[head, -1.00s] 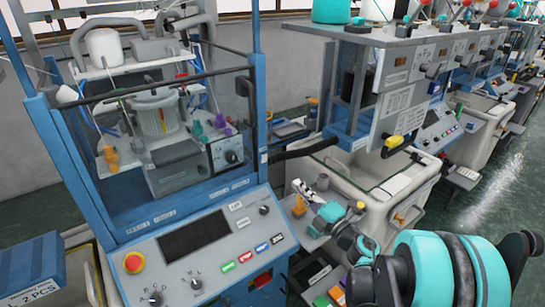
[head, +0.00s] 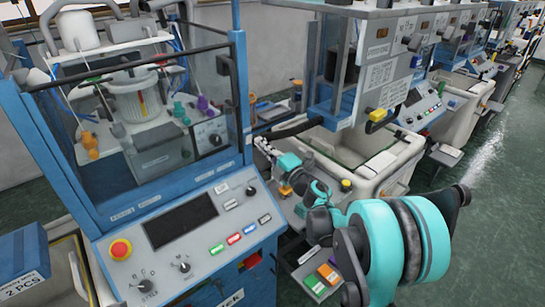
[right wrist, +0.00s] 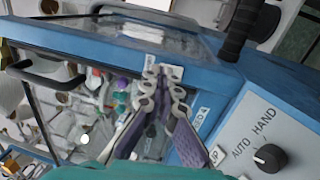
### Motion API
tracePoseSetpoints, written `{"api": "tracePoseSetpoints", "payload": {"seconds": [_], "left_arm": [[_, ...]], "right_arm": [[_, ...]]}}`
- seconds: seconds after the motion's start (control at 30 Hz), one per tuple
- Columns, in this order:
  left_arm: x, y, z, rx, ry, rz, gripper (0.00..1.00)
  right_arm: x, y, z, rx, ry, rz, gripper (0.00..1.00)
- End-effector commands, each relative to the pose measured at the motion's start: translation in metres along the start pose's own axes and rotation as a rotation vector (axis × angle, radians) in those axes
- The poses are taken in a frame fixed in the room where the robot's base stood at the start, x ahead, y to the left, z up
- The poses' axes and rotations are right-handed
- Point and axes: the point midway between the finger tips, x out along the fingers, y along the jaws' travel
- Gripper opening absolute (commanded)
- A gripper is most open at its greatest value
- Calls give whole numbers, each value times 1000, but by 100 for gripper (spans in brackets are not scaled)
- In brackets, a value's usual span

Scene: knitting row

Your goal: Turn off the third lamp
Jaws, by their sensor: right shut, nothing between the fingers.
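My right gripper (head: 261,145) is shut and empty, just right of the blue frame post, above and beyond the panel's right end. In the right wrist view its fingertips (right wrist: 155,80) meet in front of the blue frame and a white label. A knob (right wrist: 270,158) marked AUTO HAND lies to their right. My left gripper is out of view.
A red stop button (head: 120,250) and more knobs (head: 184,267) sit on the panel. A glass-fronted enclosure rises behind it. A white tub (head: 350,180) stands to the right. The green floor aisle (head: 490,220) at far right is clear.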

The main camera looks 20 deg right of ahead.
Motion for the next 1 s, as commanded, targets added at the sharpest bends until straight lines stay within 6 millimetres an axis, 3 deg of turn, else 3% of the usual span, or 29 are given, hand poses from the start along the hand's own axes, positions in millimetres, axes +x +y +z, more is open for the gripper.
{"api": "tracePoseSetpoints", "payload": {"seconds": [0.23, 0.6, 0.73, 1.0], "left_arm": [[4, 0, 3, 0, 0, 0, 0], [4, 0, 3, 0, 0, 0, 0], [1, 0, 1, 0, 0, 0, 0], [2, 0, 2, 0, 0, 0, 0]], "right_arm": [[22, -1, 0, -1, 0, -1, 0], [24, 0, 0, -1, 0, 0, 0], [35, 5, -1, -1, 2, 0, 0], [33, 4, -1, -1, 1, 0, 0]]}}
